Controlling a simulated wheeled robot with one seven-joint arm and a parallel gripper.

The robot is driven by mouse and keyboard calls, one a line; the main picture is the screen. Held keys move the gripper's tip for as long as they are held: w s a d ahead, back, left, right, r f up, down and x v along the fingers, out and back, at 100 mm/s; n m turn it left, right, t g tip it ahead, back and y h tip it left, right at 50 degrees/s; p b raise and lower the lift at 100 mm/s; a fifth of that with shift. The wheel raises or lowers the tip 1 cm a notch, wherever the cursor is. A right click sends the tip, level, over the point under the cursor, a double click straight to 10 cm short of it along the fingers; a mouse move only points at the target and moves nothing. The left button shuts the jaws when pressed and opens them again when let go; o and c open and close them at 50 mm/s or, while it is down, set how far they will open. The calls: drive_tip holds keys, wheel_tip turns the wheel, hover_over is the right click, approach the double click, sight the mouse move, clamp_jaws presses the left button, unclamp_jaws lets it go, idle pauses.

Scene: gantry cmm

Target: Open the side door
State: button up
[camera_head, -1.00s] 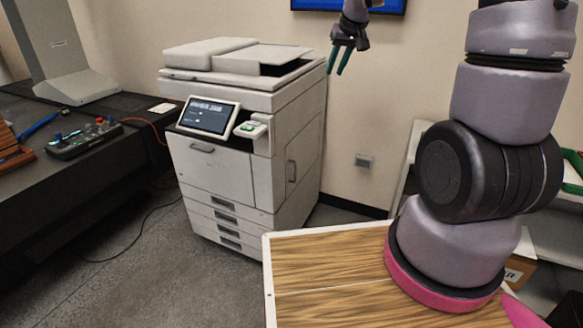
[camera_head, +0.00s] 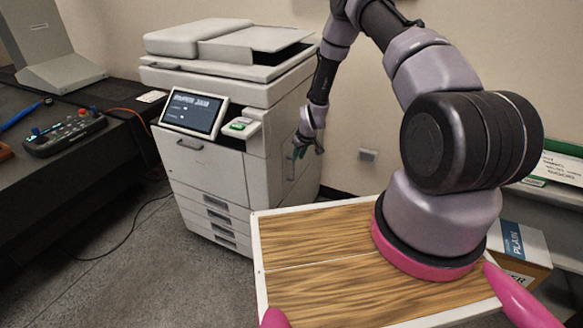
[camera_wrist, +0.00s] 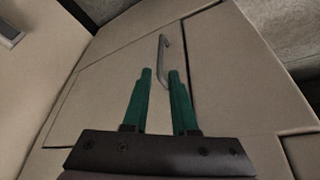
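The side door (camera_wrist: 112,85) is a beige panel on the right side of the copier (camera_head: 215,190), and it looks closed. Its grey bar handle (camera_wrist: 163,62) shows in the wrist view just beyond my fingertips, roughly in line with the gap between them. My gripper (camera_wrist: 160,75) has two green fingers, apart and with nothing between them. In the head view my gripper (camera_head: 299,153) is at the copier's side, partly covering the door. Whether the fingertips touch the door or handle cannot be told.
The copier's touchscreen (camera_head: 194,114) faces front. A dark table (camera_head: 75,170) with a control box (camera_head: 65,133) stands at left. A shelf with a paper box (camera_head: 520,252) is at right.

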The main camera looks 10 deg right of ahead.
sight(293, 178)
drive_tip(key=x, duration=1.1)
drive_tip(key=shift+s, duration=0.1)
clamp_jaws()
idle(1.1)
